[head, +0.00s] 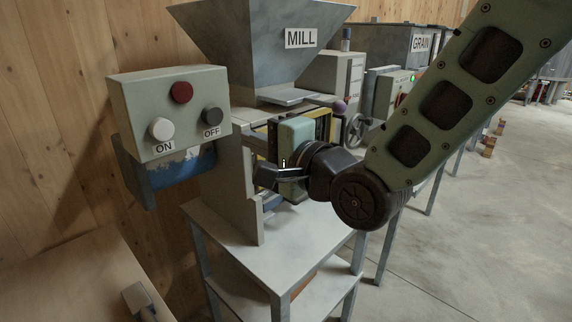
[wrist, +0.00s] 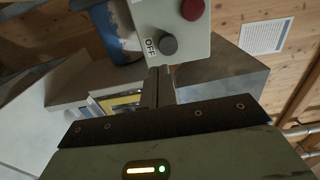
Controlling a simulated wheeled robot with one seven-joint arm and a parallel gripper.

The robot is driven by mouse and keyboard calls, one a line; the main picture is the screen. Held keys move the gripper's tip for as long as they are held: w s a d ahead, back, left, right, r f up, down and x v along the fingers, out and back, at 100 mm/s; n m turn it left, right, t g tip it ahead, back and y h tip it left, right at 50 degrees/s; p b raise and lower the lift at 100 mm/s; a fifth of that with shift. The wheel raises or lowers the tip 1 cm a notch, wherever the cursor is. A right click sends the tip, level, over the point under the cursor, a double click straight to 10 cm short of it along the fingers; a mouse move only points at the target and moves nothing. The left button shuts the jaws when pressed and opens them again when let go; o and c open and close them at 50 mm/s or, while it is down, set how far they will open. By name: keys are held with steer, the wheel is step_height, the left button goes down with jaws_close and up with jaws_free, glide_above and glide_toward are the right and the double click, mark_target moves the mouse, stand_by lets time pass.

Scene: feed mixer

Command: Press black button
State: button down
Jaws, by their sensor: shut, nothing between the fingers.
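The black button (head: 213,115) is the dark round knob above the OFF label, at the lower right of a pale green control box (head: 130,102) in the head view. The button also shows in the wrist view (wrist: 168,44), just beyond the fingertips. My gripper (head: 260,174) is to the right of the box and lower than the button in the head view. Its fingers (wrist: 160,70) are shut with nothing between them and point toward the OFF side of the box. Whether they touch the box cannot be told from the wrist view; the head view shows them apart from the button.
A red button (head: 181,92) and a white ON button (head: 161,129) share the box. The MILL hopper (head: 262,40) and its machine stand right behind my gripper, above a grey metal table (head: 270,245). A wooden wall (head: 60,110) is behind. Open floor lies at right.

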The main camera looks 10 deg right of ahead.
steer(key=b+v, duration=0.7)
steer(key=b, duration=0.2)
steer(key=shift+b, duration=0.4)
steer(key=shift+s+d, duration=0.1)
steer(key=shift+s, duration=0.05)
